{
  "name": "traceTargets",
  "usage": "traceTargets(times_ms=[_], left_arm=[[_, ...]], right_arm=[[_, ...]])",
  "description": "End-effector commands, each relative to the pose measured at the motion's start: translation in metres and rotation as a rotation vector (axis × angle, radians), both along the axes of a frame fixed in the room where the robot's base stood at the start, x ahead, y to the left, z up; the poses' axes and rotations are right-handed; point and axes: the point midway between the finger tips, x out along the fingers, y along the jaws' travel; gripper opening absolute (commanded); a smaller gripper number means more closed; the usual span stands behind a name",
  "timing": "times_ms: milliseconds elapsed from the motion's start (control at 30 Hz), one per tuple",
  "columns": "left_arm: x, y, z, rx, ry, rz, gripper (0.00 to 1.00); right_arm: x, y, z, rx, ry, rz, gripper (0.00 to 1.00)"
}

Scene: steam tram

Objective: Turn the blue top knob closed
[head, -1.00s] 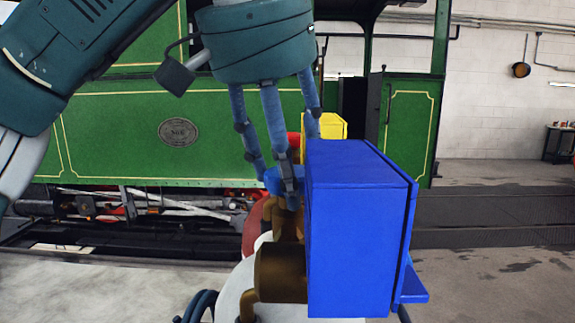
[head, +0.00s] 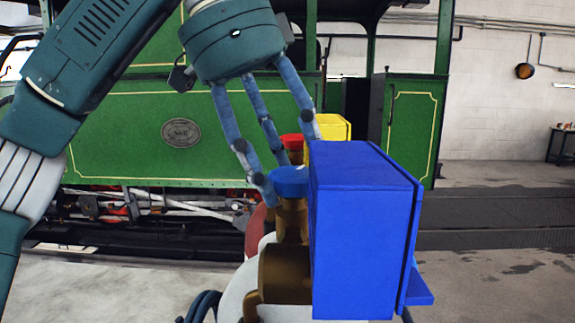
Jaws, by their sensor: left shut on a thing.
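The blue top knob (head: 290,182) is a round blue cap on an upright brass-brown valve stem (head: 292,220), left of the blue box. My left gripper (head: 284,172) comes down from above with its three fingers around the knob and is shut on it. One fingertip is at the knob's left side and another is behind it. The third fingertip is partly hidden by the blue box. My right gripper is not in view.
A large blue box (head: 361,235) stands close on the right of the knob. A yellow box (head: 334,127) and a red knob (head: 292,142) are behind. A green steam tram (head: 120,125) fills the background. Open floor (head: 500,285) lies to the right.

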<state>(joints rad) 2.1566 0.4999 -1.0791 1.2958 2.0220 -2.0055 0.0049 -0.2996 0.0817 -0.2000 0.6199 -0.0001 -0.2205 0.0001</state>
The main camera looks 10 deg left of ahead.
Motion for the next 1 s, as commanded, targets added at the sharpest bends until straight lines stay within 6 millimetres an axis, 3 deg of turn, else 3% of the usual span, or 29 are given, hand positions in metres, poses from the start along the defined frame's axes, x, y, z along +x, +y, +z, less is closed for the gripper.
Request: traceTargets(times_ms=[600,1000], left_arm=[[0.0046,-0.0007,0.0060,-0.006,-0.013,-0.566,0.23],[0.0057,-0.0013,0.0052,-0.005,-0.014,-0.809,0.23]], right_arm=[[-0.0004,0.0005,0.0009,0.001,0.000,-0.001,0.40],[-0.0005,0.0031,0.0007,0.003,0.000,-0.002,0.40]])
